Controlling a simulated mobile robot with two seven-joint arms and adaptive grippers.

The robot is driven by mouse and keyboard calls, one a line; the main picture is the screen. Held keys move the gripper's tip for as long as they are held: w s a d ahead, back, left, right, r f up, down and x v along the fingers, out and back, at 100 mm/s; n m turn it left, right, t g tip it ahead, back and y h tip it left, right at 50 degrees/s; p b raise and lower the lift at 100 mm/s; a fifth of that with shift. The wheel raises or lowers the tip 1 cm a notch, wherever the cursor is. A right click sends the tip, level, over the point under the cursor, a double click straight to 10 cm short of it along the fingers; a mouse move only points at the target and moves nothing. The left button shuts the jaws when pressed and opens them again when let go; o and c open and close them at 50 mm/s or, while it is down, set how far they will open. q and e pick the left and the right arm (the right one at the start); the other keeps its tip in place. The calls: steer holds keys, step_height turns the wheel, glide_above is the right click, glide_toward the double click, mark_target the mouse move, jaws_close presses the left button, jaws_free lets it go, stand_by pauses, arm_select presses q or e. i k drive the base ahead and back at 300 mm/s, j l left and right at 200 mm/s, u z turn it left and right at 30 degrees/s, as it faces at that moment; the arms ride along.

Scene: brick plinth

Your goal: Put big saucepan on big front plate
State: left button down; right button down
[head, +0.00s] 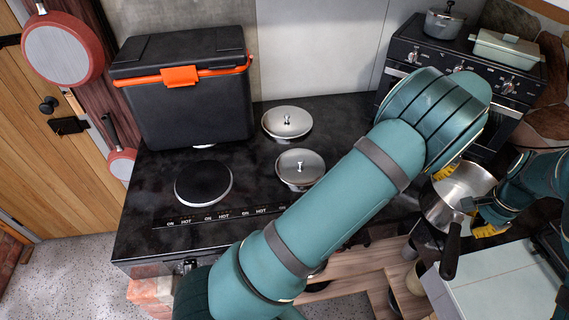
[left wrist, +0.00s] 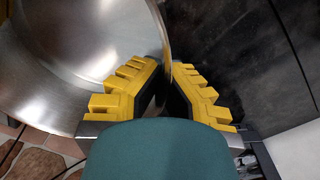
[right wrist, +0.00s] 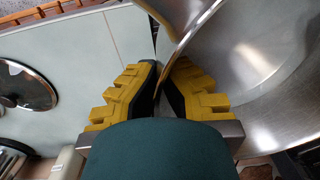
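The big saucepan (head: 466,183) is steel with a black handle and stands open side up at the right in the head view. My left gripper (left wrist: 167,85) is shut on one side of its wall, with the rim between its fingers. My right gripper (right wrist: 163,85) is shut on the wall at another side. The left fingers are mostly hidden behind my arm in the head view. I cannot tell whether the saucepan touches a surface below. A bare black round front plate (head: 203,184) is on the left of the dark hob (head: 255,195).
A black stove (head: 403,50) is at the back right. A pale-topped cabinet (head: 500,275) is at the front right.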

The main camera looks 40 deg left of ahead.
mark_target(215, 197)
steer(key=u, duration=0.5)
steer(key=i+u, duration=0.1)
steer(key=u, duration=0.85)
steer(key=i+l+u, duration=0.1)
steer(key=u, duration=0.85)
